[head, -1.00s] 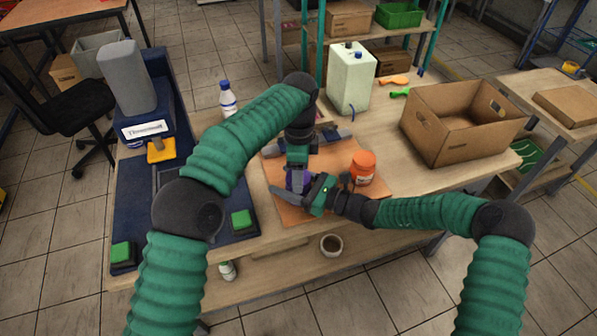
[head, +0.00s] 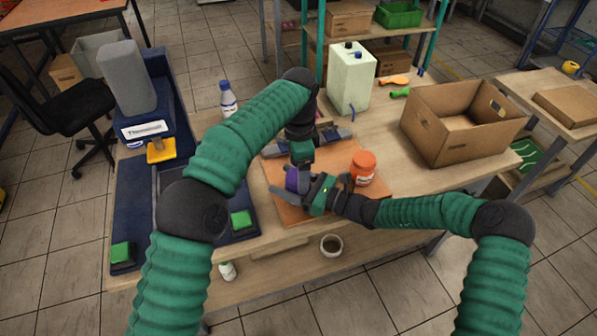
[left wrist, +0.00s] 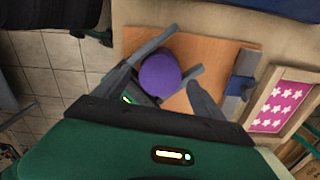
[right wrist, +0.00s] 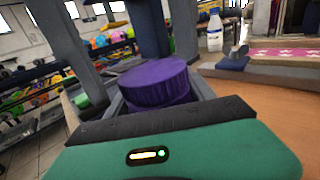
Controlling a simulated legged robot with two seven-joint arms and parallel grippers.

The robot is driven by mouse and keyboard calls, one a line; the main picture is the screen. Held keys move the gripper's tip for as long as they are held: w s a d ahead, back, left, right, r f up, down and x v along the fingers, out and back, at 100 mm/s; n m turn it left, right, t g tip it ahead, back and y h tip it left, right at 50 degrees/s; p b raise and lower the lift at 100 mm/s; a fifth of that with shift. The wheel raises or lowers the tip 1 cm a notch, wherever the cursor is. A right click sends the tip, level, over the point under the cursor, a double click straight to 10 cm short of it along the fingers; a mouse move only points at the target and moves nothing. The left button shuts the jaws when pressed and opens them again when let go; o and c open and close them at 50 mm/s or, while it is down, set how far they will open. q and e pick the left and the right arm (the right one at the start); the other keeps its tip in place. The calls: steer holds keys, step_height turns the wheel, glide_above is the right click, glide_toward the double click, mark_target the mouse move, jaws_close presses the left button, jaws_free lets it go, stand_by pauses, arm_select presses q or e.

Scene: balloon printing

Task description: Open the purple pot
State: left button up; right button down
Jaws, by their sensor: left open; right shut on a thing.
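The purple pot (head: 292,180) stands on the orange-brown board (head: 282,214), partly hidden behind my grippers. Its purple lid fills the middle of the right wrist view (right wrist: 156,82) and shows from above in the left wrist view (left wrist: 160,74). My right gripper (head: 296,194) reaches in from the right, low over the board, and is shut on the pot from the side. My left gripper (left wrist: 172,72) is above the pot, pointing down and open, with a finger on either side of the lid. I cannot tell whether its fingers touch the lid.
An orange pot (head: 363,168) stands close to the right of my right gripper on the board. A white bottle (head: 228,100), a large white canister (head: 351,80) and a cardboard box (head: 455,130) stand farther back. The blue printing machine (head: 135,195) is at left.

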arm_select(q)
step_height(320, 180, up, 4)
steer(key=shift+f, duration=0.2)
steer(key=shift+c, duration=0.3)
steer(key=r+m, duration=0.2)
steer(key=r, duration=0.1)
steer(key=shift+w+d+m, duration=0.1)
steer(key=shift+d+m, duration=0.2)
steer(key=shift+m, duration=0.1)
steer(key=shift+a+r, duration=0.15)
steer(key=shift+r, duration=0.05)
steer(key=shift+a+f+m, duration=0.2)
steer(key=shift+f+m, duration=0.1)
steer(key=shift+f, duration=0.15)
step_height(320, 180, down, 7)
steer(key=shift+f, duration=0.1)
